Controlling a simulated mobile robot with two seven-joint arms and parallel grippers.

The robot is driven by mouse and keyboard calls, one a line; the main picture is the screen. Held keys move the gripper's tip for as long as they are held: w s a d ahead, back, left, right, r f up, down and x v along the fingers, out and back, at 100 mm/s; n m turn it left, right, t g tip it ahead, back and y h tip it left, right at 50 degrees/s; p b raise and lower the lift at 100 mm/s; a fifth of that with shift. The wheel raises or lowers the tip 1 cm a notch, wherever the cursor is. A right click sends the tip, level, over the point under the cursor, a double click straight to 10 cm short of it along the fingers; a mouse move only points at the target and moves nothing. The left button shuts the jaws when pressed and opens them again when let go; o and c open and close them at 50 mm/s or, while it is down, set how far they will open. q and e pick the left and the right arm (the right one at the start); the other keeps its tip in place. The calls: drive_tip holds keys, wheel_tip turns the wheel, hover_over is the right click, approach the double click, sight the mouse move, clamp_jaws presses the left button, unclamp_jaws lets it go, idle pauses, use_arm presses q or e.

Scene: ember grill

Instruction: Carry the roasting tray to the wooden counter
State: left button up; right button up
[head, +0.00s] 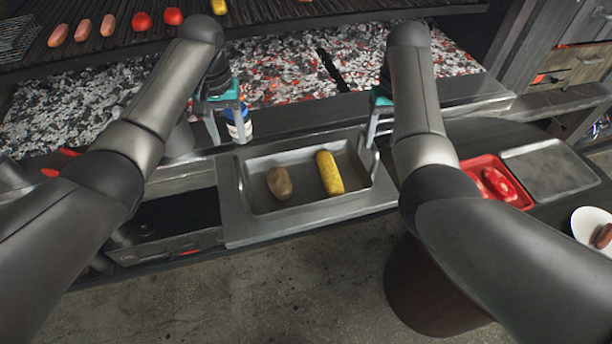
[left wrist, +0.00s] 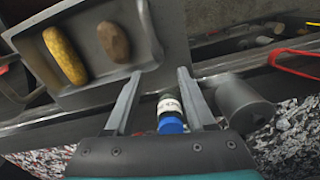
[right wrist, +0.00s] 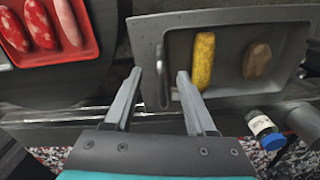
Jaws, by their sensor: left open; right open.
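The grey metal roasting tray (head: 308,206) sits at the front edge of the grill, with a brown potato (head: 280,183) and a yellow corn cob (head: 329,172) lying in it. My left gripper (head: 228,138) is open and empty at the tray's far left corner. In the left wrist view its fingers (left wrist: 158,100) point toward the tray's rim, apart from it as far as I can tell. My right gripper (head: 374,140) is open near the tray's far right corner. In the right wrist view its fingers (right wrist: 158,95) are beside the tray's end handle. The wooden counter cannot be made out with certainty.
A bottle with a blue cap (head: 238,122) stands behind my left gripper. A red tray with meat (head: 500,184), a flat grey board (head: 550,168) and a white plate (head: 594,232) lie to the right. Glowing coals (head: 290,75) fill the grill behind.

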sight(236, 162)
use_arm(q)
wheel_tip(236, 162, down, 10)
drive_tip(key=shift+f, duration=0.1)
use_arm(e)
wheel_tip(236, 162, down, 10)
use_arm(q)
drive_tip(key=c, duration=0.9)
use_arm(e)
drive_tip(key=c, duration=0.9)
use_arm(q)
clamp_jaws()
drive_tip(key=shift+a, duration=0.1)
use_arm(e)
drive_tip(key=shift+w+d, duration=0.1)
